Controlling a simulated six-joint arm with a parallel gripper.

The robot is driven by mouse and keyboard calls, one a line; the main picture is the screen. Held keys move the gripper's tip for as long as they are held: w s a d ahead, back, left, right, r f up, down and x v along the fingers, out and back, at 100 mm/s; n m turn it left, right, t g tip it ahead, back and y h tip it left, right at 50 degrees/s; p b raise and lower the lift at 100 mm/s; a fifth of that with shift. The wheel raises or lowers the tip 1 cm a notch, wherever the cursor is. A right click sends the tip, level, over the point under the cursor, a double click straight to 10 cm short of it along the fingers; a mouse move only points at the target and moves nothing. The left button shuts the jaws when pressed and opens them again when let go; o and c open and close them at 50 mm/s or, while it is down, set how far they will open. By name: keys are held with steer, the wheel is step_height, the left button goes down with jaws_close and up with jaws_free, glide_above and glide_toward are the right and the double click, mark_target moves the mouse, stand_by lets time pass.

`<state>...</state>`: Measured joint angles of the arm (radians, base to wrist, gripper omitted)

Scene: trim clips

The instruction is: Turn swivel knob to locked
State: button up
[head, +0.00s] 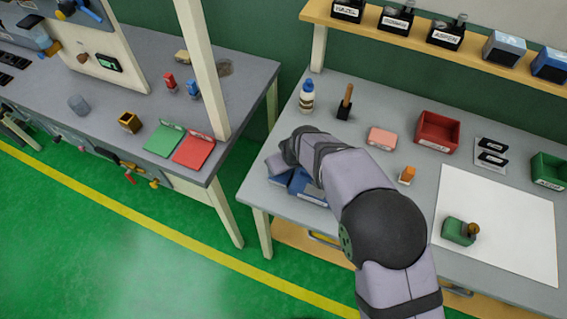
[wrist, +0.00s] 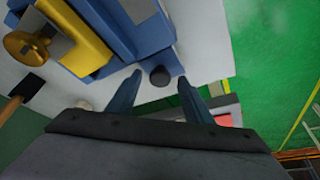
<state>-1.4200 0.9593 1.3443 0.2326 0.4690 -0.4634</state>
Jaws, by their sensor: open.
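A blue fixture (wrist: 150,32) with a yellow part (wrist: 75,45) fills the top left of the wrist view. A small dark round knob (wrist: 160,76) shows at the fixture's lower edge. Which knob is the swivel knob, and its setting, I cannot tell. My gripper (wrist: 160,81) is open; its two fingertips appear on either side of the dark knob, with no contact visible. In the head view, the blue fixture (head: 312,190) is partly hidden by my arm at the bench's left edge.
A green block (head: 456,231) rests on a white sheet (head: 510,215).

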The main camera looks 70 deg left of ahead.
steer(key=shift+c, duration=0.5)
steer(key=c, duration=1)
steer(key=shift+o, duration=0.2)
steer(key=shift+m+t, duration=0.3)
steer(key=shift+m, duration=0.4)
steer(key=o, duration=1.1)
steer(key=shift+c, duration=0.2)
